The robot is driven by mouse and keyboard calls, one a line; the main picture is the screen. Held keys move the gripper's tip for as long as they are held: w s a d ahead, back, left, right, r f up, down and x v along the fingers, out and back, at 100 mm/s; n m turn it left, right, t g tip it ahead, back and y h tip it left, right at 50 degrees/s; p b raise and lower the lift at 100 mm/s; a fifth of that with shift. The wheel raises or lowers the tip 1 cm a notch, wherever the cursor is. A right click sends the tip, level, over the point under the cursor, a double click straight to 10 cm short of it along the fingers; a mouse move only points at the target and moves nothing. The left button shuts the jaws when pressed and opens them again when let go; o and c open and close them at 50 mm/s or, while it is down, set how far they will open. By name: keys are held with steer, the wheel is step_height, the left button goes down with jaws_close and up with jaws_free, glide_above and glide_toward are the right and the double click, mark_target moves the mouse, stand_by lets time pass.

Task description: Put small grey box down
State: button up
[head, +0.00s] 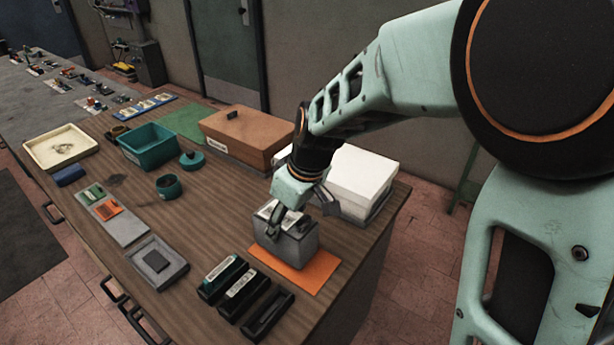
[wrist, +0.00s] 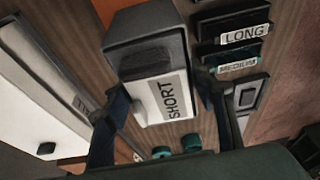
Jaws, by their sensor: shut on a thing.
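The small grey box (head: 286,252) is in my gripper (head: 296,212), over the back part of an orange mat (head: 305,270) near the table's right edge. I cannot tell whether its underside touches the mat. In the wrist view the box (wrist: 146,30) lies between the two fingers of my gripper (wrist: 160,98) and bears a white label reading SHORT. Part of the orange mat shows behind it at the top. The fingers are shut on the box's sides.
Several black holders (head: 243,290) stand just left of the mat; labels LONG (wrist: 242,36) and MEDIUM (wrist: 237,67) show in the wrist view. A white box (head: 362,175) stands behind my gripper, a brown box (head: 240,135) further left. Bare wood (head: 215,220) lies left of the grey box.

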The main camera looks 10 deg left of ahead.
steer(key=shift+w+d+f, duration=0.2)
steer(key=shift+w+f, duration=0.15)
steer(key=shift+f, duration=0.15)
steer(key=shift+w+d+f, duration=0.2)
steer(key=shift+w+f, duration=0.1)
steer(key=shift+f, duration=0.15)
steer(key=shift+w+d+f+b, duration=0.1)
steer(key=shift+w+f+b, duration=0.05)
steer(key=shift+f+b, duration=0.65)
steer(key=shift+w+d+f+b, duration=0.1)
steer(key=shift+f+b, duration=0.5)
steer(key=shift+f, duration=0.4)
steer(key=shift+f, duration=0.15)
steer(key=o, duration=1.2)
steer(key=shift+c, duration=0.2)
steer(key=shift+r, duration=0.6)
steer(key=v, duration=1.1)
steer(key=shift+s+r, duration=0.1)
